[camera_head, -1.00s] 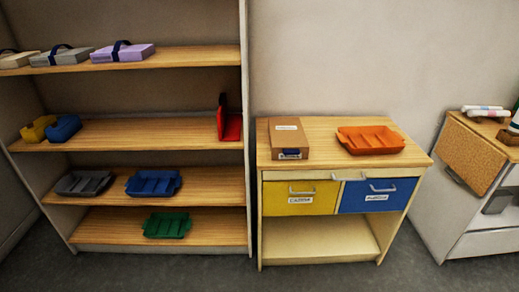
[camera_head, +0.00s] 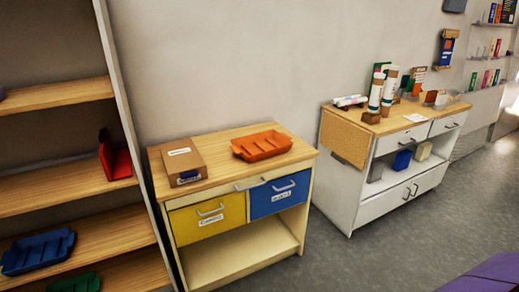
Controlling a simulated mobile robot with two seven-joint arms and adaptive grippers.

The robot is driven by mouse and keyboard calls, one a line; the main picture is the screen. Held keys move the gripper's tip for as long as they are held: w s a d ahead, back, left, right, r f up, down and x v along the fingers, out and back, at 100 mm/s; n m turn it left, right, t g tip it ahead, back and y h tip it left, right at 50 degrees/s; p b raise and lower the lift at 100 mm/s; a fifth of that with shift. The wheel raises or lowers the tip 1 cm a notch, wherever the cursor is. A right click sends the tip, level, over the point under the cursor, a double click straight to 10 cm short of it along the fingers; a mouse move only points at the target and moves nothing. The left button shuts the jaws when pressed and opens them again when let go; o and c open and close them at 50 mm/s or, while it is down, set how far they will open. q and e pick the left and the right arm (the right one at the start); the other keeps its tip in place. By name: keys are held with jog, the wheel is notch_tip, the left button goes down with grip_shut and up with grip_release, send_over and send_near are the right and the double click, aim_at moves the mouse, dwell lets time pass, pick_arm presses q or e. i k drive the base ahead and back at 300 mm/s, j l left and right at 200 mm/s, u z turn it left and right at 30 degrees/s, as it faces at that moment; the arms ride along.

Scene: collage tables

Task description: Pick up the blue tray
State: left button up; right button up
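The blue tray (camera_head: 38,252) is a shallow, divided tray at the lower left of the head view. It lies on a wooden shelf of the shelving unit (camera_head: 113,240), above the shelf with the green tray (camera_head: 76,283). Its left edge is close to the picture's left border. Neither of my grippers is in view, and nothing touches the blue tray.
A small cabinet (camera_head: 229,266) with yellow and blue drawers carries a cardboard box (camera_head: 184,162) and an orange tray (camera_head: 262,146). A white cabinet (camera_head: 360,215) stands to the right. Grey floor (camera_head: 350,262) is open in front. A purple surface (camera_head: 485,276) shows at bottom right.

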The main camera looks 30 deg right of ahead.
aim_at(28, 254)
jog(key=i+j+u, duration=0.2)
jog(key=i+j, duration=0.15)
jog(key=i, duration=0.45)
jog(key=i+j+u, duration=0.25)
jog(key=i, duration=0.55)
jog(key=i+u, duration=0.2)
jog(key=i, duration=0.6)
